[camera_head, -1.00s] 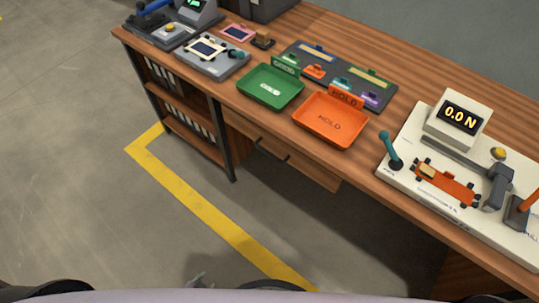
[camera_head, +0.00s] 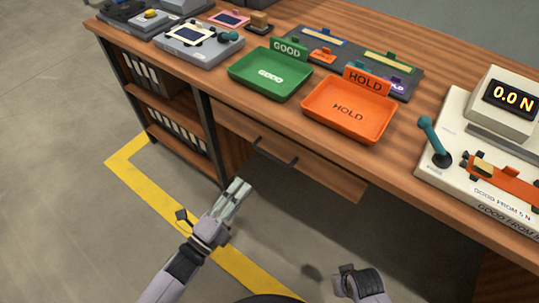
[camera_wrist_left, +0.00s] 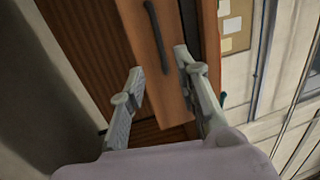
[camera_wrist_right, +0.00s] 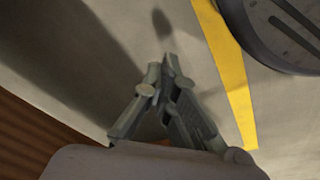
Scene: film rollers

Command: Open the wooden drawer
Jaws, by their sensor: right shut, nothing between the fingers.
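The wooden drawer (camera_head: 325,178) is under the worktop's front edge, with a dark bar handle (camera_head: 274,152) on its front. It looks closed. In the left wrist view, the drawer front (camera_wrist_left: 172,95) and handle (camera_wrist_left: 157,38) lie ahead of my left fingers. My left gripper (camera_head: 240,188) is open and empty, in front of and below the handle, apart from it. Its spread fingers also show in the left wrist view (camera_wrist_left: 158,62). My right gripper (camera_wrist_right: 167,73) is shut and empty above the floor; in the head view only its wrist part shows clearly, at the bottom.
On the worktop stand a green GOOD tray (camera_head: 238,75), an orange HOLD tray (camera_head: 310,108) and a force tester reading 0.0 N (camera_head: 513,95). A shelf with binders (camera_head: 180,130) is left of the drawer. The floor in front, with a yellow line (camera_head: 140,188), is clear.

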